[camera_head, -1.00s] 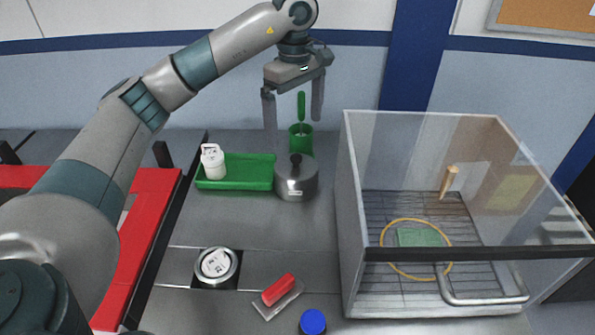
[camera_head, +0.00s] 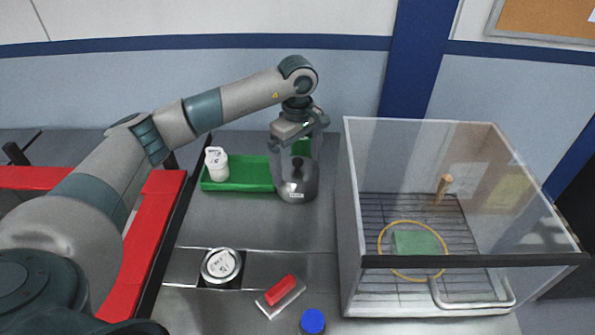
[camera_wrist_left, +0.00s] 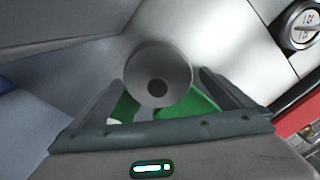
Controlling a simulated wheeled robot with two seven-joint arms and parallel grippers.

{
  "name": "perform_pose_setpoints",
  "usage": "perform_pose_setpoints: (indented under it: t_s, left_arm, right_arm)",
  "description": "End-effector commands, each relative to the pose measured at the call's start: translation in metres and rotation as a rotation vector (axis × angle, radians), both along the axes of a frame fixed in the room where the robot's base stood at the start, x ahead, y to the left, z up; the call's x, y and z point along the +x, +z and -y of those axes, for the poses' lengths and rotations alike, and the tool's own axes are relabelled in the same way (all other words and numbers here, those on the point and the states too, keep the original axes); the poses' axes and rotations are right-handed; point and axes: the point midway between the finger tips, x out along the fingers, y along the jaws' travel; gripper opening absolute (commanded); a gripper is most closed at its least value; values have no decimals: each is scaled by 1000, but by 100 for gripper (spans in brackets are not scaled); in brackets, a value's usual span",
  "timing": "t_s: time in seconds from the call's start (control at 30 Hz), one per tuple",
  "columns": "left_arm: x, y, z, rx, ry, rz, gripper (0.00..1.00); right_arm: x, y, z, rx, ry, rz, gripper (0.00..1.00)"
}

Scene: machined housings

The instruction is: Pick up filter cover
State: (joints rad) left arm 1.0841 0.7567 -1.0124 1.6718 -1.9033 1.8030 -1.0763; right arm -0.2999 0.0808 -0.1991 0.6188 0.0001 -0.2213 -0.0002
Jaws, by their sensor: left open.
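A metal cylinder with a dark knob on top, which I take as the filter cover (camera_head: 297,187), stands upright on the grey bench beside the green tray. My left gripper (camera_head: 295,165) points down over it, open, with one finger on each side of the knob and upper part. In the left wrist view the round metal top (camera_wrist_left: 158,92) with its dark knob lies between the two spread fingers (camera_wrist_left: 160,77). I cannot tell whether the fingers touch it. My right gripper does not show.
A green tray (camera_head: 245,181) holds a white bottle (camera_head: 216,165). A green cup is partly hidden behind the gripper. A clear-walled box (camera_head: 350,230) stands to the right. A round canister (camera_head: 221,265), a red-handled brush (camera_head: 280,291) and a blue cap (camera_head: 312,321) are in front.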

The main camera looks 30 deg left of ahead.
Motion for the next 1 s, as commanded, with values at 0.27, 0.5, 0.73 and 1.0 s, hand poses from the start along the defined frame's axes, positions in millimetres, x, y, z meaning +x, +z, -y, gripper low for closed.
perform_pose_setpoints:
  t_s: [0.27,0.5,0.73,1.0]
  left_arm:
    - [0,-11,0,0,-1,1,100]
    - [0,-11,0,0,0,1,100]
    - [1,-24,1,0,0,-3,100]
    - [2,-54,1,0,0,-2,100]
  right_arm:
    - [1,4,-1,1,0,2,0]
    - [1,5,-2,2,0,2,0]
    - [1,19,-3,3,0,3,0]
    - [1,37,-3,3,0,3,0]
